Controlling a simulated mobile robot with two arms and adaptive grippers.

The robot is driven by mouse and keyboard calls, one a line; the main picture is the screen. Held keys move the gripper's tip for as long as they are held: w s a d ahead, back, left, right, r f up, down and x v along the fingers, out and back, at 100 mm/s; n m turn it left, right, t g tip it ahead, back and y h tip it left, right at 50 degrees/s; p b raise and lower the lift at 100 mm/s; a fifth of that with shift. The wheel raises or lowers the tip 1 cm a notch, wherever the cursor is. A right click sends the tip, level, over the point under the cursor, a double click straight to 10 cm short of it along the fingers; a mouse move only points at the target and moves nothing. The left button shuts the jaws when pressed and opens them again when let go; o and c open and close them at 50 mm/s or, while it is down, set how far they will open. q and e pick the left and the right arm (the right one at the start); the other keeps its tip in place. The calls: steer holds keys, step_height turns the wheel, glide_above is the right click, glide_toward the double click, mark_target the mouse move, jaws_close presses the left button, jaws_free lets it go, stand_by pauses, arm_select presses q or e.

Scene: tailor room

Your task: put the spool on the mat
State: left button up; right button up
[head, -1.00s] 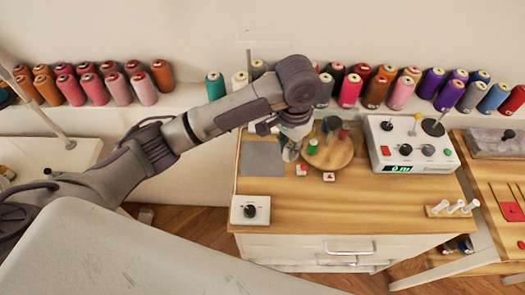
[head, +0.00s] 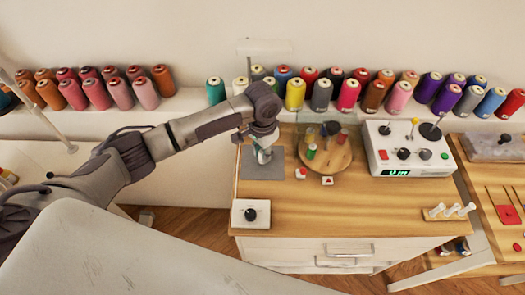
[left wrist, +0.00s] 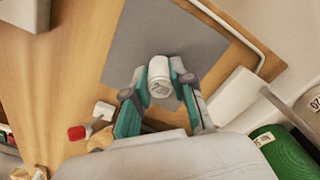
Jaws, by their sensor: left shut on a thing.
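My left gripper (head: 263,157) is over the grey mat (head: 262,173) at the left of the wooden table. In the left wrist view, the gripper (left wrist: 160,95) is shut on a small white spool (left wrist: 159,70) with a dark-printed label on its end. The mat (left wrist: 150,30) shows right behind the spool in that view. I cannot tell whether the spool touches the mat or is held just above it. In the head view the arm and fingers mostly hide the spool. My right gripper is not in view.
A round wooden board (head: 337,163) with green and red spools stands right of the mat. Beyond it is a white machine (head: 395,165) with knobs. A white knob box (head: 251,221) sits in front of the mat. Many thread cones line the back shelf.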

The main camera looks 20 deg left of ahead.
arm_select(q)
steer(key=o, duration=0.8)
steer(key=shift+f, duration=0.1)
step_height(320, 180, up, 12)
steer(key=shift+r+b, duration=0.15)
steer(key=shift+b, duration=0.15)
stand_by(0.4)
